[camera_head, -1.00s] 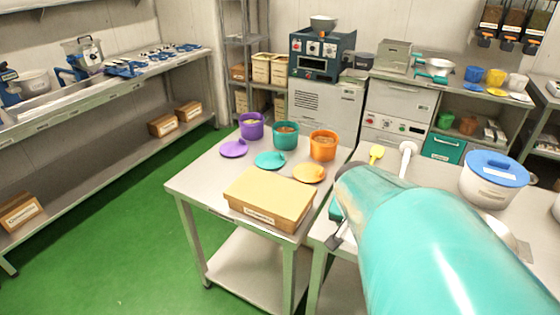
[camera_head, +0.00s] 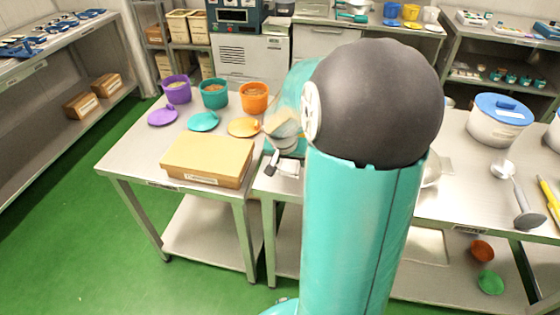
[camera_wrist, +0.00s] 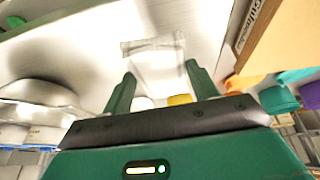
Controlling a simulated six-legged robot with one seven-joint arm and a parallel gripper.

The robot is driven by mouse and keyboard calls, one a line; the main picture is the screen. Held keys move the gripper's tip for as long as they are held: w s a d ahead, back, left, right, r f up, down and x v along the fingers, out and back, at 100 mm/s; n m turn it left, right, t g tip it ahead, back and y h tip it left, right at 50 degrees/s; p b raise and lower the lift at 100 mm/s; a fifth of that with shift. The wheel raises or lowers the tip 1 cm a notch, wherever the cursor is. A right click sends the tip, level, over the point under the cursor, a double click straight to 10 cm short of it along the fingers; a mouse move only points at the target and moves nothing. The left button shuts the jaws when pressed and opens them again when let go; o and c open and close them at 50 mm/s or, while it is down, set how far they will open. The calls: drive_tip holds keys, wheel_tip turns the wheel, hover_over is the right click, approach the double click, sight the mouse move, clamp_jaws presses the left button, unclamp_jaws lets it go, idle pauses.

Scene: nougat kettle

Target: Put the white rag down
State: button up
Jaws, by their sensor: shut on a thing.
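The white rag (camera_wrist: 155,62) shows in the wrist view as a pale, partly see-through piece between the two green fingers of my gripper (camera_wrist: 160,88). My gripper is shut on it, and the rag reaches out past the fingertips. A pale metal table top (camera_wrist: 105,45) lies behind it; I cannot tell whether the rag touches it. In the head view my own arm covers much of the right-hand table (camera_head: 465,180), and I cannot make out the rag there.
A cardboard box (camera_head: 208,158) stands on the left table's front edge. Purple (camera_head: 176,90), teal (camera_head: 214,94) and orange (camera_head: 254,98) pots stand behind it, with lids before them. A blue-lidded pot (camera_head: 497,125) and a ladle (camera_head: 505,172) are on the right-hand table.

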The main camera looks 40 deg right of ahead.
drive_tip(key=shift+w+d+f, duration=0.25)
drive_tip(key=shift+w+f, duration=0.1)
drive_tip(key=shift+f, duration=0.15)
drive_tip(key=shift+w+d+f, duration=0.2)
drive_tip(key=shift+w+f, duration=0.1)
drive_tip(key=shift+f, duration=1.7)
drive_tip(key=shift+f, duration=0.15)
drive_tip(key=o, duration=1.3)
